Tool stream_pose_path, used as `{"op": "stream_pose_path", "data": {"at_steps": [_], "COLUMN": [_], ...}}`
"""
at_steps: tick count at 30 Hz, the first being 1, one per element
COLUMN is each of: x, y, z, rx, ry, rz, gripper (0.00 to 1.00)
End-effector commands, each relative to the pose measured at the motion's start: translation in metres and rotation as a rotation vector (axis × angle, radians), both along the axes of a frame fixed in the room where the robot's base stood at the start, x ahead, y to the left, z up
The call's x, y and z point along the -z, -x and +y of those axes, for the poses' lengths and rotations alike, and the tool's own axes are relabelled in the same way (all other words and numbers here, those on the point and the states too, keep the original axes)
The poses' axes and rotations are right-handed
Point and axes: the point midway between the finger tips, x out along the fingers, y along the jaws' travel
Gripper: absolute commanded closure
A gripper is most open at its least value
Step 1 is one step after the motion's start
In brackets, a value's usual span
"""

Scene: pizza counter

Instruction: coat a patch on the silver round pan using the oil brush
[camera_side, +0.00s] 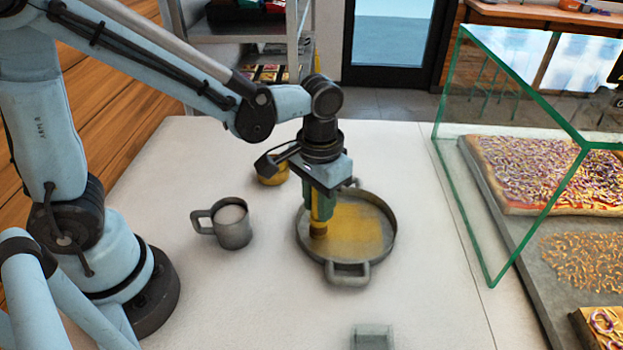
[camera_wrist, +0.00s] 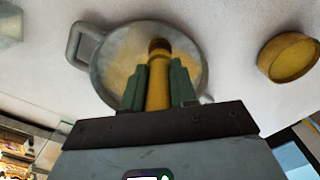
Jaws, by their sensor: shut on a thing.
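The silver round pan (camera_side: 390,243) lies on the white counter with its handle toward the front in the side view. A yellow oily patch covers much of its floor. It also shows in the wrist view (camera_wrist: 190,50). My gripper (camera_side: 320,203) is shut on the yellow-handled oil brush (camera_side: 319,228), which points down over the left part of the pan. In the wrist view the brush (camera_wrist: 158,80) sits between the green fingers of my gripper (camera_wrist: 158,82). Its dark tip is at or just above the pan floor; I cannot tell if it touches.
A grey mug (camera_side: 233,228) with pale contents stands left of the pan. A yellow bowl (camera_side: 272,175) sits behind, partly hidden by my arm. A glass guard (camera_side: 470,200) and pizza trays (camera_side: 500,210) are at right. A small clear block (camera_side: 371,337) lies in front.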

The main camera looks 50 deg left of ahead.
Motion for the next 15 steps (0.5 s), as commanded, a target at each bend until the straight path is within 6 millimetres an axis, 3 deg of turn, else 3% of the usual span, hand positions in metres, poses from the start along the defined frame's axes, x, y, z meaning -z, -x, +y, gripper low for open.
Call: {"op": "stream_pose_path", "data": {"at_steps": [1,15], "x": [0.000,0.000], "y": [0.004,-0.029], "z": [-0.004,-0.034], "rx": [0.004,0.001], "ry": [0.000,0.000], "rz": [0.001,0.000], "gripper": [1.00,1.00]}}
